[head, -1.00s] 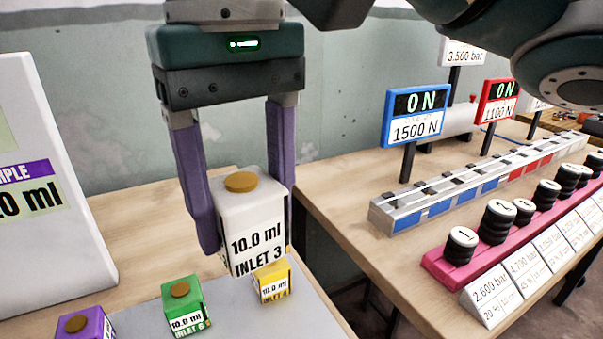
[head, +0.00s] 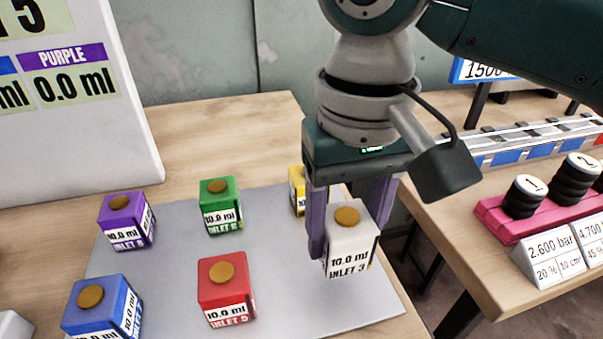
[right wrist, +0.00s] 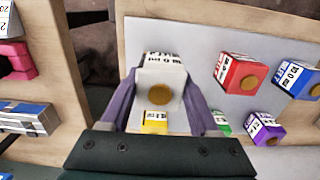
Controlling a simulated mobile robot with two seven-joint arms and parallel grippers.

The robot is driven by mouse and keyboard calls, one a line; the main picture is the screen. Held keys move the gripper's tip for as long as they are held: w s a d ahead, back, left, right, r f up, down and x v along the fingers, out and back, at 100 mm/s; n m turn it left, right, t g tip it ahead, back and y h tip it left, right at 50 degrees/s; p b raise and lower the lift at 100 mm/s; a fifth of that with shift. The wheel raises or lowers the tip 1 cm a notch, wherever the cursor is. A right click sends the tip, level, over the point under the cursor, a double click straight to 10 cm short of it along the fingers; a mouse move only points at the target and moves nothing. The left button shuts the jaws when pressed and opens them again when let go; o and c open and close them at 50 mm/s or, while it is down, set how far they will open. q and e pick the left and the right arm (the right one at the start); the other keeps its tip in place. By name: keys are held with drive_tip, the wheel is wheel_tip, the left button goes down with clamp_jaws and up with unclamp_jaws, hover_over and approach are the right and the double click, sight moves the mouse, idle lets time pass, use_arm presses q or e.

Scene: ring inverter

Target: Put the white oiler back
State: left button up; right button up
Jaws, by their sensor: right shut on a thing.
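The white oiler (head: 348,244) is a white box with a brown cap, labelled 10.0 ml INLET 3. My right gripper (head: 345,225) is shut on it, with a purple finger on either side. The oiler is upright over the right part of the grey mat (head: 290,325); I cannot tell whether its base touches the mat. In the right wrist view the white oiler (right wrist: 158,95) is between the fingers of my right gripper (right wrist: 160,100). My left gripper is not in view.
On the mat stand a red oiler (head: 226,291), a green one (head: 220,206), a purple one (head: 126,221), a blue one (head: 102,307) and a yellow one (head: 297,190), partly hidden behind my gripper. A white display panel (head: 130,130) stands at the left. A gap separates the two tables.

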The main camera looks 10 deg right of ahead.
sight(343, 257)
wheel_tip(343, 257, down, 4)
drive_tip(key=shift+b, duration=0.55)
drive_tip(key=shift+f, duration=0.1)
drive_tip(key=shift+f, duration=0.15)
drive_tip(key=o, duration=1.5)
drive_tip(key=shift+c, duration=0.2)
